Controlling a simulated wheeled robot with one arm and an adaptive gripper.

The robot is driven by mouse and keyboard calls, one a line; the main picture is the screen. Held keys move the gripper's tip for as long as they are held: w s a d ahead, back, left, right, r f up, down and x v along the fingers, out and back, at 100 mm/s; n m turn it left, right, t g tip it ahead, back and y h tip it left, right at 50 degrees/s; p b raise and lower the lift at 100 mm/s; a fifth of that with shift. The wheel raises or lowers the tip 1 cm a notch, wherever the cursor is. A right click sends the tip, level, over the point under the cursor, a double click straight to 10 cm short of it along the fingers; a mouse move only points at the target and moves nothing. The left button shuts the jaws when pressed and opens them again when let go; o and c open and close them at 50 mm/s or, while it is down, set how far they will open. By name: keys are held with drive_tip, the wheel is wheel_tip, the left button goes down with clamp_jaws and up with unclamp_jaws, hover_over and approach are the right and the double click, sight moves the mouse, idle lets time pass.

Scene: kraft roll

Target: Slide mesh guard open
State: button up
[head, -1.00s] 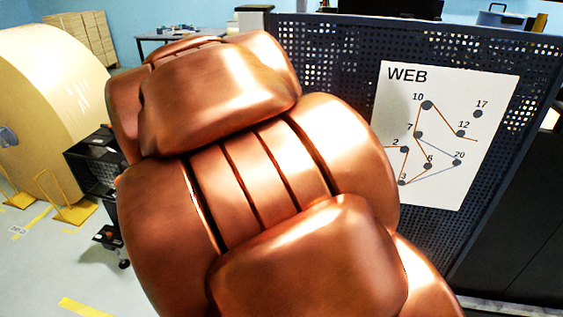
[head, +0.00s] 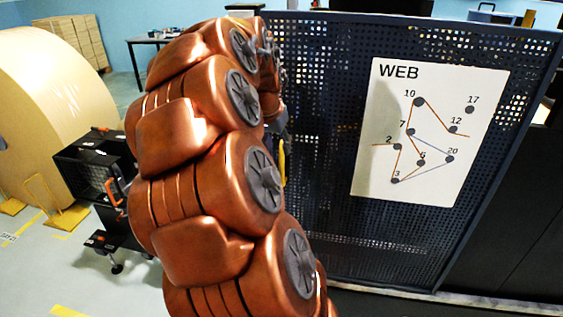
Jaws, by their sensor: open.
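The mesh guard (head: 320,225) is a dark blue perforated panel that fills the middle and right of the head view. A white sheet (head: 432,130) marked "WEB", with numbered dots and lines, is on its face. My copper arm stands in front of the guard's left part and hides its left edge. A thin yellow strip (head: 282,160) shows just right of my arm, against the guard; I cannot tell what it belongs to. My gripper's fingers cannot be made out; the far end of my arm is mostly hidden behind its own links.
A big kraft roll (head: 50,110) stands at the left with yellow stands at its foot. A black cart (head: 90,165) with an orange handle is between it and my arm. A table (head: 165,40) and stacked cartons (head: 70,40) are at the back. Floor shows at lower left.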

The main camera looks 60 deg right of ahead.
sight(280, 157)
drive_tip(key=shift+p+x, duration=0.8)
drive_tip(key=shift+x, duration=3)
drive_tip(key=shift+a, duration=0.1)
clamp_jaws()
